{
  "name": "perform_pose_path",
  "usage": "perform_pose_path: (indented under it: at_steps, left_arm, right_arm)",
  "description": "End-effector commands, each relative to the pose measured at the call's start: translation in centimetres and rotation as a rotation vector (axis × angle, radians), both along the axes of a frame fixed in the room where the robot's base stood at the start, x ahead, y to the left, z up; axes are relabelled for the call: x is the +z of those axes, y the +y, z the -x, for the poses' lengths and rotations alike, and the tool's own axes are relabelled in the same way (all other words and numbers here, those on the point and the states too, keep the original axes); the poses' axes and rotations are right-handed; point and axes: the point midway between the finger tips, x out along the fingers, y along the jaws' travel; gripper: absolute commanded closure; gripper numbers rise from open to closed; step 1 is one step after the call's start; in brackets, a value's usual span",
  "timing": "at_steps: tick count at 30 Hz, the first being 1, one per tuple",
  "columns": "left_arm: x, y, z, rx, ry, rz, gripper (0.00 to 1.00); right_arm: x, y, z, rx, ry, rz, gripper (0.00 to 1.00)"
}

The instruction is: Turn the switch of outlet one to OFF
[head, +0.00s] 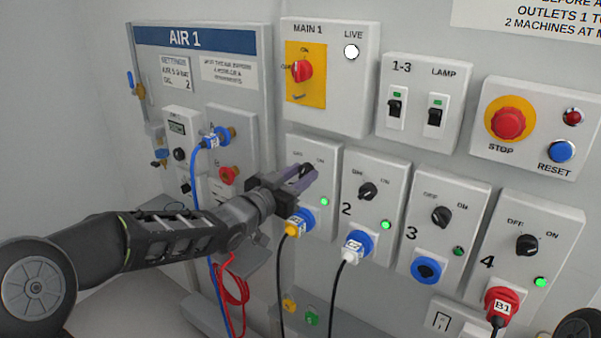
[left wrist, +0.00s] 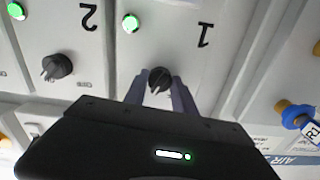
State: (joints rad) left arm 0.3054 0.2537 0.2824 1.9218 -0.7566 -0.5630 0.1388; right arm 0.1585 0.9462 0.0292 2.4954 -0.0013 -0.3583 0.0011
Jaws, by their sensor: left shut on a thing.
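The outlet one box (head: 325,222) is on the wall, left of box 2, with a lit green lamp (head: 324,202). Its black rotary switch (left wrist: 159,80) sits between the two fingers of my left gripper (left wrist: 160,88) in the left wrist view. In the head view my left gripper (head: 304,178) covers most of this switch. The fingers are shut on the switch. The switch's exact pointing direction is hard to tell. The number 1 (left wrist: 204,34) shows upside down in the left wrist view.
Outlet boxes 2 (head: 350,185), 3 (head: 411,245) and 4 (head: 565,225) stand to the right, with similar switches. The AIR 1 panel (head: 245,90) is left, with hoses near my left arm. MAIN 1 (head: 350,95) is above.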

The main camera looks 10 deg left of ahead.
Motion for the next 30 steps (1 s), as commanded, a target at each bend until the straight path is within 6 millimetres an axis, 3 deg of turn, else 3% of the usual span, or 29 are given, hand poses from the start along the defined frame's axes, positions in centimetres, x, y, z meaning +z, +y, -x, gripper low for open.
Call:
perform_pose_path:
  at_steps: [30]
  left_arm:
    - [0.2, 0.0, 0.0, 0.002, 0.356, 0.891, 1.00]
  right_arm:
    - [4.6, 0.0, 0.1, 0.001, 0.003, 0.000, 0.64]
